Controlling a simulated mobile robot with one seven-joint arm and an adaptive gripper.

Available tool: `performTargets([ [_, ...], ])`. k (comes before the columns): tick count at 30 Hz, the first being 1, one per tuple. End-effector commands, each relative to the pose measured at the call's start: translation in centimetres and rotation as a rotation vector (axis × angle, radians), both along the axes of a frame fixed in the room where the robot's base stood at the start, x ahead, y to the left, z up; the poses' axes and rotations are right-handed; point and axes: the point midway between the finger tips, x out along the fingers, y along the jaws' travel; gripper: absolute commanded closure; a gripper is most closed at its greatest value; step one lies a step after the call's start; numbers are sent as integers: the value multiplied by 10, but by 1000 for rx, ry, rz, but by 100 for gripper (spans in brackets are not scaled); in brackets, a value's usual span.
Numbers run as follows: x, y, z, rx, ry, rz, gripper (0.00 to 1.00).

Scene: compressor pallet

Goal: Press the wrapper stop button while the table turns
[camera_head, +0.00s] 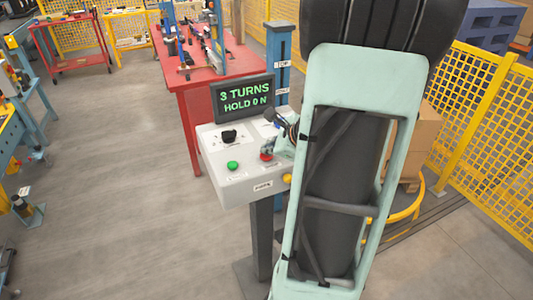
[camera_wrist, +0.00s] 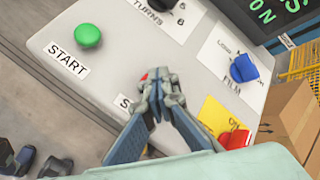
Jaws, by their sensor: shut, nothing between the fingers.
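The control box (camera_head: 228,180) stands on a post, and its screen (camera_head: 243,97) reads "3 TURNS HOLD 0 N". The red button (camera_head: 267,157) sits on its sloped top, right of the green button (camera_head: 232,165). My gripper (camera_head: 271,146) is shut and empty, its tips at the red button. In the wrist view, the gripper (camera_wrist: 154,88) covers most of the red button (camera_wrist: 144,77) and part of a label starting with "S". I cannot tell whether the tips touch the button. The green button (camera_wrist: 88,35) is labelled START. The turntable's yellow ring (camera_head: 408,212) is partly behind my arm.
A black knob (camera_head: 229,136) and a blue FILM knob (camera_wrist: 230,67) are on the panel. A yellow plate (camera_wrist: 212,113) with a red part lies right of my gripper. Cardboard boxes (camera_head: 427,135) and yellow fencing (camera_head: 480,110) stand right.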

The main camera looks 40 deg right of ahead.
Motion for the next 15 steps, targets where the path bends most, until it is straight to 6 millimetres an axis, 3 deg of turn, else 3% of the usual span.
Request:
performTargets([
  [6, 0, 0, 14, -1, 1, 2, 100],
  [15, 0, 0, 15, 0, 0, 0, 100],
])
